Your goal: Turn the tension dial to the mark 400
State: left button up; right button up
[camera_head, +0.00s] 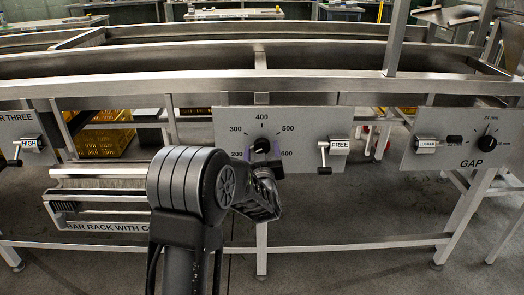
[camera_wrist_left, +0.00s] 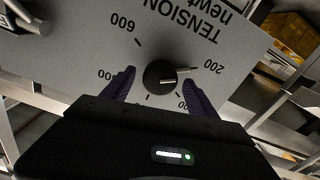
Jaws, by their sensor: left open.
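The tension dial (camera_head: 262,146) is a black knob on a grey panel (camera_head: 310,132), with marks from 200 to 600 and 400 at the top. In the left wrist view the panel appears turned over, and the knob (camera_wrist_left: 158,75) has a pale pointer line towards the 200 side. My left gripper (camera_wrist_left: 159,77) is open, with one dark purple finger on each side of the knob. I cannot tell whether the fingers touch it. In the head view my left gripper (camera_head: 264,163) is at the dial and covers its lower part. My right gripper is not in view.
A lever marked FREE (camera_head: 324,157) is right of the dial on the same panel. A GAP panel (camera_head: 462,146) with a dial and a LOCKED lever is farther right. A lever marked HIGH (camera_head: 20,150) is at the far left. A metal frame rail (camera_head: 200,86) runs above the panels.

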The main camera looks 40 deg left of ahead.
pick_arm(q)
jog(key=shift+w+a, duration=0.2)
jog(key=shift+w, duration=0.1)
jog(key=shift+c, duration=0.6)
jog(key=c, duration=1.2)
jog(key=shift+c, duration=0.2)
